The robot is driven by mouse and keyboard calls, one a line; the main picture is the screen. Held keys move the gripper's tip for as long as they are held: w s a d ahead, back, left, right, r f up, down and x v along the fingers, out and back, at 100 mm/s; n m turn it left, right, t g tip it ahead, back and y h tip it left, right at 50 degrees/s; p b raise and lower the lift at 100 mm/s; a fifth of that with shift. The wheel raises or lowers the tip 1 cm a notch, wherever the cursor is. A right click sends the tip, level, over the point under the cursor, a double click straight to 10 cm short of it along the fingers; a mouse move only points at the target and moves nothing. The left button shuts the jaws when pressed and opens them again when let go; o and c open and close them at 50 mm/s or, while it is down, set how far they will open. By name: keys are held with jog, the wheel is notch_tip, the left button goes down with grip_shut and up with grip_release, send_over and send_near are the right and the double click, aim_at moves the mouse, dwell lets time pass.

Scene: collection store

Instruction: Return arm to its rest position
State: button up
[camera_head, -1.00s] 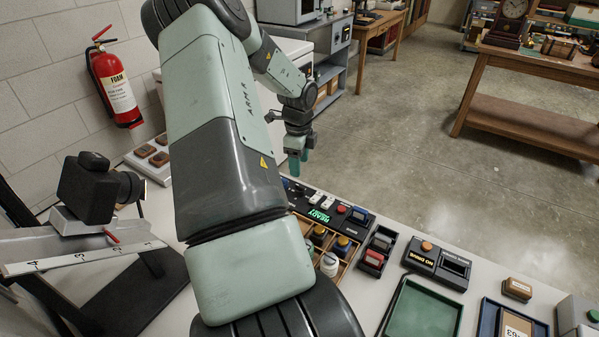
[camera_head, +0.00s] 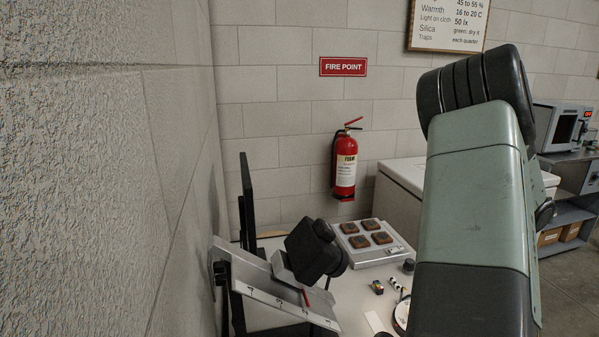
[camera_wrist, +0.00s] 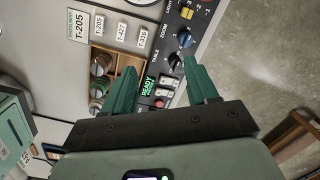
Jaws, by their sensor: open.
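My gripper (camera_wrist: 162,92) shows in the wrist view with its two green fingers spread apart and nothing between them. It hangs above the table. Below the fingers lies a dark control panel (camera_wrist: 160,62) with knobs, white buttons and a lit green READY display. In the head view my arm fills the right part of the picture, and the gripper is out of that view.
In the head view, a black camera on a slanted stand (camera_head: 318,250) is left of my arm. Behind it lies a grey tray (camera_head: 347,252) with several brown blocks. A red extinguisher (camera_head: 345,164) hangs on the wall. A wooden compartment box (camera_wrist: 100,90) shows in the wrist view.

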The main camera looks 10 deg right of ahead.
jog(key=w+a+r+n+t+y, duration=0.1)
jog(key=w+a+r+n, duration=0.1)
jog(key=a+r+n, duration=0.8)
jog(key=w+a+r+n+t, duration=0.1)
jog(key=w+a+r+n, duration=0.15)
jog(key=a+r, duration=0.75)
jog(key=s+a+r+n+t, duration=0.1)
jog(key=s+a+r+n, duration=0.1)
jog(key=s+a+n, duration=0.6)
jog(key=s+a+r+n+t, duration=0.1)
jog(key=s+a+r+n, duration=0.1)
jog(key=s+a+n, duration=0.6)
jog(key=a+n, duration=0.2)
jog(key=a, duration=0.2)
jog(key=shift+s+a+r+h, duration=0.2)
jog(key=shift+a+r+h, duration=0.15)
jog(key=shift+a+h, duration=0.05)
jog(key=shift+o, duration=0.2)
